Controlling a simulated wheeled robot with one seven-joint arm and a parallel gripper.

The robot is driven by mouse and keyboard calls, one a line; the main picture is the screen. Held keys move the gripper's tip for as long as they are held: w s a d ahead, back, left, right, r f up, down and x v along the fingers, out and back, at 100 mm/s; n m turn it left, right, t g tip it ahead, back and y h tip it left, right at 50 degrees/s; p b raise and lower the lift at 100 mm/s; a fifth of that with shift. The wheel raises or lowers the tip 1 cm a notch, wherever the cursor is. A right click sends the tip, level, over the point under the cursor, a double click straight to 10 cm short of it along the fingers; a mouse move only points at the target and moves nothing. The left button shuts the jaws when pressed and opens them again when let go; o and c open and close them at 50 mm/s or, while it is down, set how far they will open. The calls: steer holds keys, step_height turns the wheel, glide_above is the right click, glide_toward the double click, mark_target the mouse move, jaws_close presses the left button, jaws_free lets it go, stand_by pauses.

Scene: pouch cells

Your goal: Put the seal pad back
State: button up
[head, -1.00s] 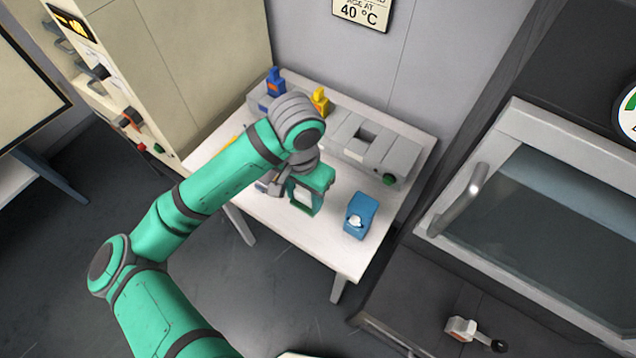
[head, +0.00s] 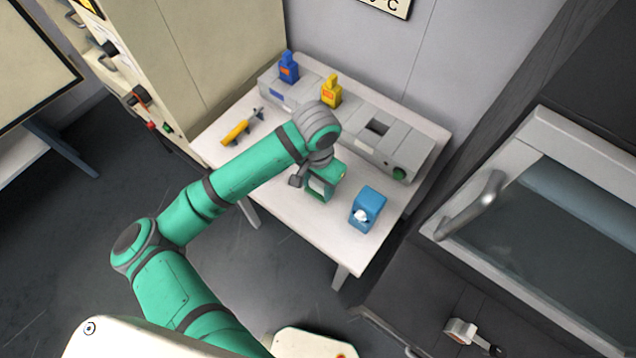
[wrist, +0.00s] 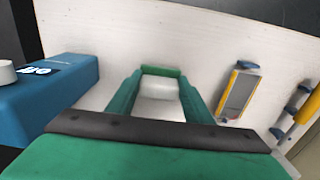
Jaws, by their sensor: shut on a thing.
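My gripper (head: 320,188) is over the white table, left of the blue box, with its green fingers pointing down. In the wrist view its two green fingers (wrist: 160,92) are closed on a pale block with a green far edge. This block looks like the seal pad (wrist: 160,86), but I cannot be sure. In the head view the block is too small to make out. I cannot tell whether it touches the table. A long grey machine (head: 345,122) with a dark recess in its top and a green button lies along the table's back.
The blue box (head: 370,203) with a white round piece stands right of my gripper. A yellow tool (head: 236,134) lies at left. A yellow-edged grey item (wrist: 238,92) shows in the wrist view.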

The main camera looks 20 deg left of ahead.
mark_target(317, 185)
steer(key=o, duration=1.2)
steer(key=shift+f, duration=0.15)
step_height(317, 185, up, 12)
steer(key=shift+r, duration=0.2)
